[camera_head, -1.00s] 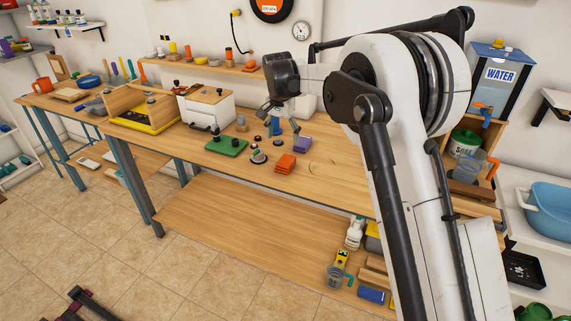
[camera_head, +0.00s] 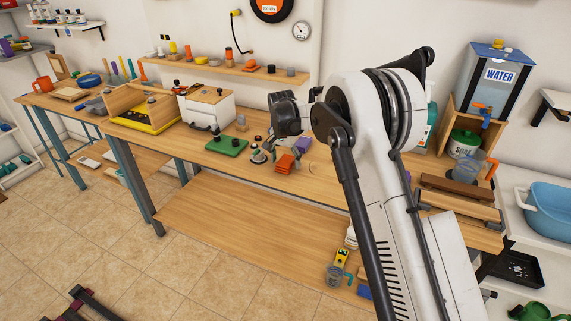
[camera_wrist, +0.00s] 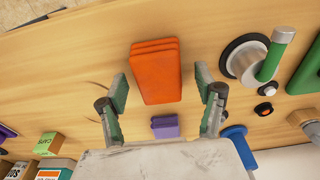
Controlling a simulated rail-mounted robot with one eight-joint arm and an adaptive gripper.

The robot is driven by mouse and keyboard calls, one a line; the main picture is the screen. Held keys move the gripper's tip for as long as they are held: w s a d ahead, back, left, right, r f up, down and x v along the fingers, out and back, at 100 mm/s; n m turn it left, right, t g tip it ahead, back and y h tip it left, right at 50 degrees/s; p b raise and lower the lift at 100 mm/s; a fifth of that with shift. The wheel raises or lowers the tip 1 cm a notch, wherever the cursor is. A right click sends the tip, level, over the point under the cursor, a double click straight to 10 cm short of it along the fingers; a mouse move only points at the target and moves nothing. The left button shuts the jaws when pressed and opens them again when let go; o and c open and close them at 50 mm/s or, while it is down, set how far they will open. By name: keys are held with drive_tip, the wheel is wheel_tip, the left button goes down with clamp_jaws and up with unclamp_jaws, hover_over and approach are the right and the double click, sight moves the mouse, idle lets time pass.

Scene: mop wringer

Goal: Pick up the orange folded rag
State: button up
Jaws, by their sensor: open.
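The orange folded rag (camera_wrist: 156,72) lies on the wooden workbench, near the middle of the wrist view. In the head view the rag (camera_head: 286,163) sits close to the bench's front edge. My gripper (camera_wrist: 162,90) is open, with green-padded fingers on the left and right sides of the rag's near end in the wrist view. The fingers look apart from the rag, and nothing is held. In the head view my gripper (camera_head: 287,147) is just above and behind the rag, partly hidden by its own wrist.
A purple block (camera_wrist: 164,127) lies next to the rag. A round black-and-silver base with a green handle (camera_wrist: 271,62) stands to the right in the wrist view, with small knobs (camera_wrist: 264,109) near it. A green board (camera_head: 227,145) lies left of the rag. Bare bench surrounds the rag's left side.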

drive_tip(key=shift+f, duration=0.2)
drive_tip(key=c, duration=1.1)
drive_tip(key=shift+c, duration=0.3)
drive_tip(key=shift+r, duration=0.2)
